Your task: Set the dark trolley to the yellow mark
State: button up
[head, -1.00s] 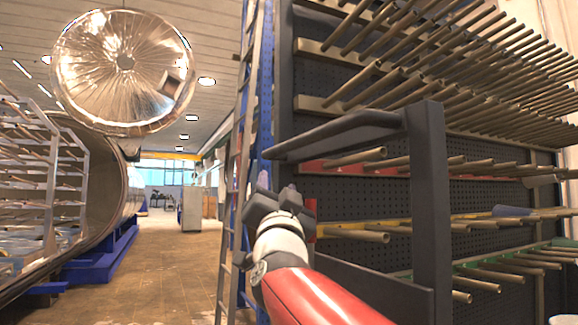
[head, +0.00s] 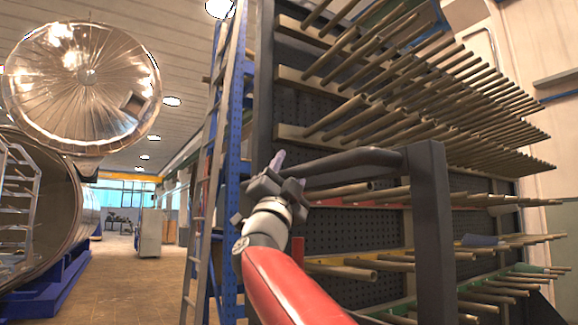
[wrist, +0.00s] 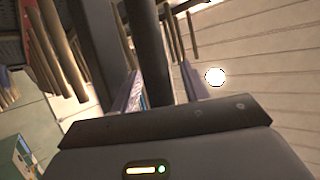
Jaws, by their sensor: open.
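The dark trolley (head: 432,235) is a tall perforated panel rack with rows of pegs, filling the right half of the head view. Its dark handle (head: 350,160) sticks out to the left from an upright post. My gripper (head: 287,174) is at the handle's left end, with its jaws open. In the wrist view a dark bar (wrist: 147,45), which looks like the handle, runs between the two spread fingers (wrist: 160,88). Whether they touch it I cannot tell. The yellow mark is not in view in either picture.
A ladder (head: 200,200) and a blue upright frame (head: 232,130) stand just left of the trolley. A large chamber on a blue base (head: 55,290) lies at the left, with a round shiny lid (head: 85,85) above. Tiled floor (head: 125,285) between is clear.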

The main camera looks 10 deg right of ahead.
jog(key=shift+c, duration=0.4)
grip_shut()
jog(key=shift+d, duration=0.2)
